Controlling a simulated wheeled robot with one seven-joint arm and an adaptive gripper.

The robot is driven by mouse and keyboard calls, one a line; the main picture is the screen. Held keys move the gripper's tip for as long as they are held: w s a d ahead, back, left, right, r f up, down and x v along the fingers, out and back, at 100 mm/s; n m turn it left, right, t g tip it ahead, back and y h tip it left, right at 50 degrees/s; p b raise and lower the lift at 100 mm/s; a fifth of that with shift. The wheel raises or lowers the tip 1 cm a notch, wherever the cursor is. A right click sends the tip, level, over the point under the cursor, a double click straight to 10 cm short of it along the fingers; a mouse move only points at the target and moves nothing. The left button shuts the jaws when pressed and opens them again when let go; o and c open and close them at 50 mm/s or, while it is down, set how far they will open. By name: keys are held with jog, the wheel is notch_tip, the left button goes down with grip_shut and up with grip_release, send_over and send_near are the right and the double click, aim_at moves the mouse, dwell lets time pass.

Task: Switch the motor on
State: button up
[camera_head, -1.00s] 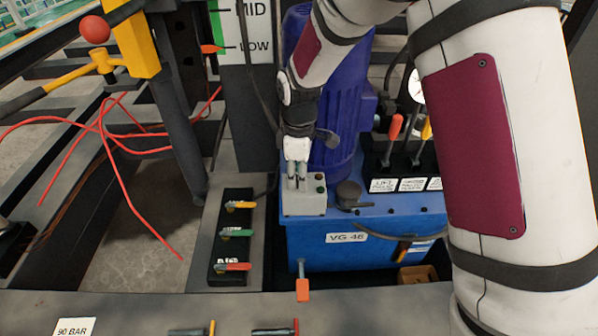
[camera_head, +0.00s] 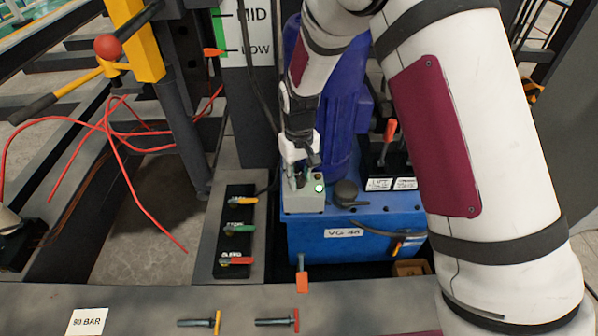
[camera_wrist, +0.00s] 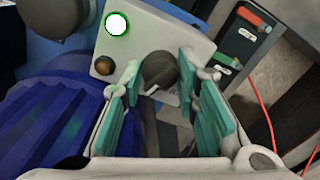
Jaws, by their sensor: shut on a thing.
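The grey switch box (camera_head: 303,203) sits on the blue tank, in front of the blue ribbed motor (camera_head: 345,105). The motor's ribs also show in the wrist view (camera_wrist: 45,125). My gripper (camera_head: 300,178) reaches down onto the box from above. In the wrist view its teal-padded fingers (camera_wrist: 160,70) are shut on a dark rotary knob (camera_wrist: 158,72), which has a white pointer line. The round lamp (camera_wrist: 117,24) on the box glows white with a green rim; it also shows lit in the head view (camera_head: 319,188). A small dark red lamp or button (camera_wrist: 104,66) is beside it.
The blue tank (camera_head: 345,250) carries a black cap (camera_head: 346,192) right of the box. A lever with an orange-red grip (camera_head: 390,130) stands to the right. A black valve panel (camera_head: 236,245) with coloured handles is left. Red hose (camera_head: 125,180) hangs further left.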

aim_at(299, 176)
jog(key=m+p, duration=0.2)
jog(key=m, duration=0.2)
jog(key=shift+a+m, duration=0.1)
jog(key=shift+m, duration=0.2)
dwell(0.3)
jog(key=o, duration=1.2)
jog(key=shift+c, duration=0.2)
notch_tip(299, 176, up, 12)
